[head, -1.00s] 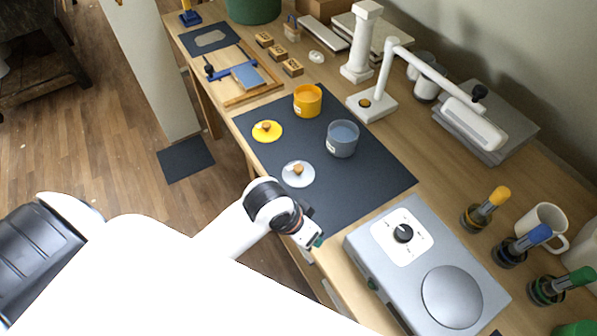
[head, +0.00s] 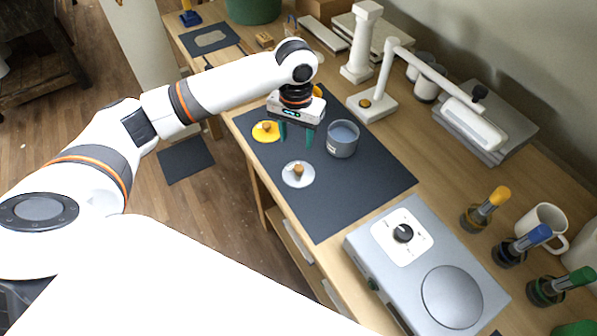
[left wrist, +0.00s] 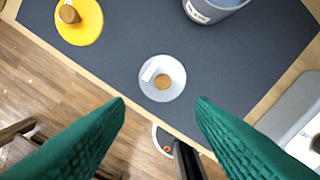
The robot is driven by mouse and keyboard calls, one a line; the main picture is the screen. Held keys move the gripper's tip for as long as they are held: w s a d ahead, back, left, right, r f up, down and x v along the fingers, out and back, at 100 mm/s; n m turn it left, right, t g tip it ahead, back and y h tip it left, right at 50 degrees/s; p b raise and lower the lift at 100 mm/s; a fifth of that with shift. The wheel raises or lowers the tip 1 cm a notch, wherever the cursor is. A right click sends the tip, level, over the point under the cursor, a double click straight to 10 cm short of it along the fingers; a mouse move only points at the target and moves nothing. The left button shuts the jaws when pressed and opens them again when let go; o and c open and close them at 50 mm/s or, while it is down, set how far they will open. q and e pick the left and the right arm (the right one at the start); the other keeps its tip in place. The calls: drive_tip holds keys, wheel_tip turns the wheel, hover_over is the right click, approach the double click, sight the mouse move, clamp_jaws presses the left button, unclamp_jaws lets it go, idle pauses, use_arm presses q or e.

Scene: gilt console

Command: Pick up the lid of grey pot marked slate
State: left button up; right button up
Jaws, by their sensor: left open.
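The pale grey lid (head: 298,179) is a flat disc with a wooden knob, lying on the dark mat. It also shows in the left wrist view (left wrist: 162,64), centred ahead of the fingers, with a small white label beside its knob. The grey pot (head: 342,146) stands open on the mat, behind and right of the lid; its label is too small to read. My left gripper (head: 296,139) points down above the mat, between the yellow lid and the grey pot. Its green fingers (left wrist: 160,103) are apart and empty, clear of the grey lid. My right gripper is out of view.
A yellow lid (head: 262,137) lies left of my left gripper. A yellow pot (head: 319,91) is mostly hidden behind it. A grey device with a dial (head: 412,270) stands at the mat's near right. The dark mat (head: 340,205) is bare near the front.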

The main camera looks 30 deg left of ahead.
use_arm(q)
drive_tip(key=p, duration=0.1)
hover_over(299, 167)
drive_tip(key=f, duration=0.6)
drive_tip(key=shift+s+a+f, duration=0.2)
drive_tip(key=shift+a+f, duration=0.05)
drive_tip(key=shift+f, duration=0.05)
drive_tip(key=f, duration=0.1)
drive_tip(key=f+p, duration=0.1)
drive_tip(key=f, duration=0.2)
drive_tip(key=shift+w+d+f, duration=0.1)
drive_tip(key=shift+w+d, duration=0.1)
drive_tip(key=shift+d, duration=0.05)
drive_tip(key=shift+f, duration=0.5)
drive_tip(key=c, duration=1.1)
